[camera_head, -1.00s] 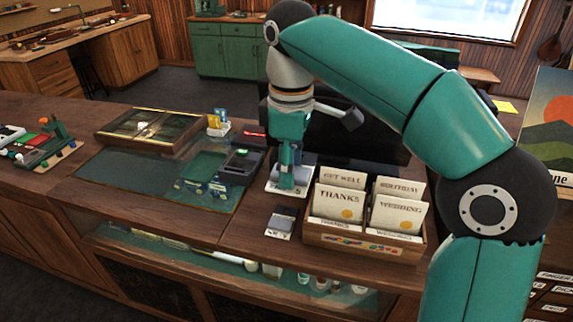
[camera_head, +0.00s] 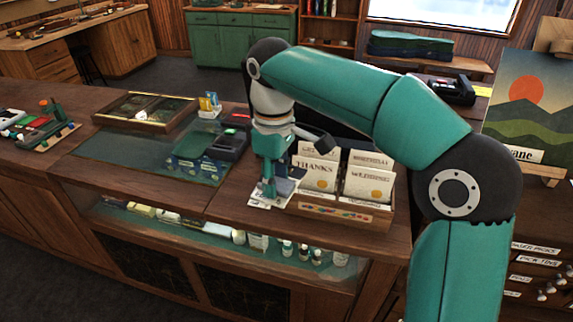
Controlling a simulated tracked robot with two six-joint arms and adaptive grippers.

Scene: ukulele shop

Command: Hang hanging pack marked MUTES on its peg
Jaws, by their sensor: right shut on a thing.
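My right gripper (camera_head: 268,188) reaches down to the counter top, just left of the card box. It is shut on a small grey and white flat pack (camera_head: 285,188), partly hidden behind the fingers. The pack is at or just above the counter; I cannot tell whether it still touches. Its marking cannot be read here. My left gripper is out of view.
A wooden box of greeting cards (camera_head: 335,211) stands close right of the gripper. A dark card terminal (camera_head: 229,146) and a glass-topped case (camera_head: 146,110) lie to the left. A sunset picture (camera_head: 530,110) stands at the right. The counter's front edge is close.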

